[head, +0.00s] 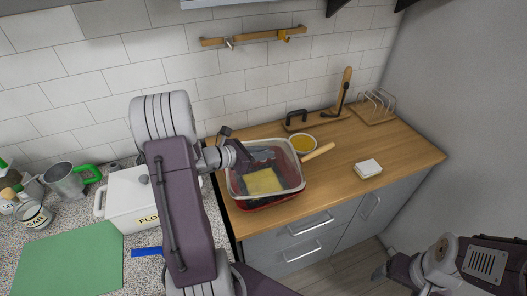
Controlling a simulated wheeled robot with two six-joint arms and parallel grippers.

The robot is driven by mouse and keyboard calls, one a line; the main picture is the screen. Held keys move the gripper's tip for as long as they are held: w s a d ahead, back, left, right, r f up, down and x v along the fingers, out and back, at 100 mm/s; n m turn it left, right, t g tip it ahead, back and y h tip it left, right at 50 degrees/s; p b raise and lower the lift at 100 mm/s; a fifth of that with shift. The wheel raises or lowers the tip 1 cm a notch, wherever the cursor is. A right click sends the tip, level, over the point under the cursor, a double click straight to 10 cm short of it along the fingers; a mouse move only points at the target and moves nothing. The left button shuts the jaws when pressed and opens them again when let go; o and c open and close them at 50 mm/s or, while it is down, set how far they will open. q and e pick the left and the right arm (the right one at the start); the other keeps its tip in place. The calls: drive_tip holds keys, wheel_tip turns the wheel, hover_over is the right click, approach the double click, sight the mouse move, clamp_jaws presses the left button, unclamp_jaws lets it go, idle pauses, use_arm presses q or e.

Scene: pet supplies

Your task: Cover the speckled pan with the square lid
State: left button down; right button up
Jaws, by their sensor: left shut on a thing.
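The square lid (298,172) looks clear with a pale rim. It lies over or just above the speckled pan (268,203), whose red side shows below the lid's front edge. Something yellow (263,182) shows inside through the lid. My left gripper (240,152) is at the lid's back left and is shut on it; its fingertips are partly hidden. I cannot tell whether the lid touches the pan all around. My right gripper (381,271) is low at the lower right, away from the counter; its jaws are not clear.
A yellow-filled bowl (303,144) and a wooden handle (318,152) are close behind and right of the lid. A white block (368,168), a wire rack (377,104) and a white flour box (135,200) stand around. The wooden counter (405,155) is clear at right.

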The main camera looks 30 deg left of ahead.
sight(264, 164)
use_arm(q)
drive_tip(key=f, duration=0.1)
drive_tip(key=f+b, duration=0.2)
drive_tip(key=shift+w+a, duration=0.3)
drive_tip(key=shift+a, duration=0.05)
drive_tip(key=shift+f+b, duration=0.35)
drive_tip(key=shift+f, duration=0.05)
drive_tip(key=shift+s+d+f, duration=0.15)
drive_tip(key=shift+d+f, duration=0.05)
drive_tip(key=shift+a, duration=0.1)
drive_tip(key=shift+r, duration=0.1)
drive_tip(key=shift+f+b, duration=0.35)
drive_tip(key=shift+b, duration=0.4)
drive_tip(key=shift+s+f+b, duration=0.2)
drive_tip(key=shift+f+b, duration=0.15)
drive_tip(key=shift+f, duration=0.1)
idle(0.8)
drive_tip(key=c, duration=1.3)
unclamp_jaws()
drive_tip(key=shift+d, duration=0.25)
drive_tip(key=shift+c, duration=0.2)
drive_tip(key=shift+w+a, duration=0.1)
